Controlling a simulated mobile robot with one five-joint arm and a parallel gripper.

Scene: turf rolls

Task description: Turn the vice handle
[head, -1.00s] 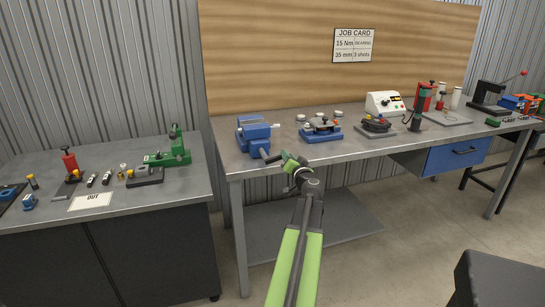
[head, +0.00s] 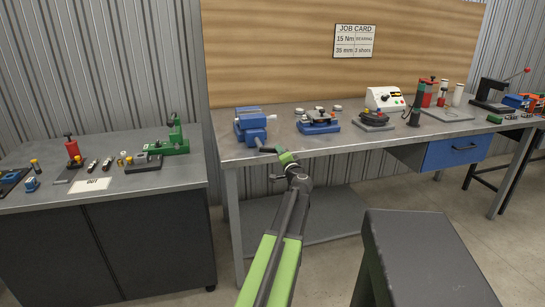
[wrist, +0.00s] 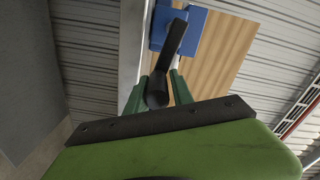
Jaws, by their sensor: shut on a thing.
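The blue vice (head: 251,127) stands at the left front corner of the grey bench. Its dark handle (head: 266,149) sticks out over the front edge. My gripper (head: 281,154) is at the handle's outer end, shut on it, just in front of the bench edge. In the wrist view the black handle (wrist: 175,42) runs from the blue vice (wrist: 188,28) down between the two green fingers of my gripper (wrist: 158,88). The handle lies tilted there, and its knobbed end is between the fingers.
A second blue fixture (head: 318,125) stands on the bench to the right of the vice. A lower side bench (head: 60,195) with a green tool (head: 176,138) is at the left. A blue drawer (head: 455,151) hangs under the right of the bench.

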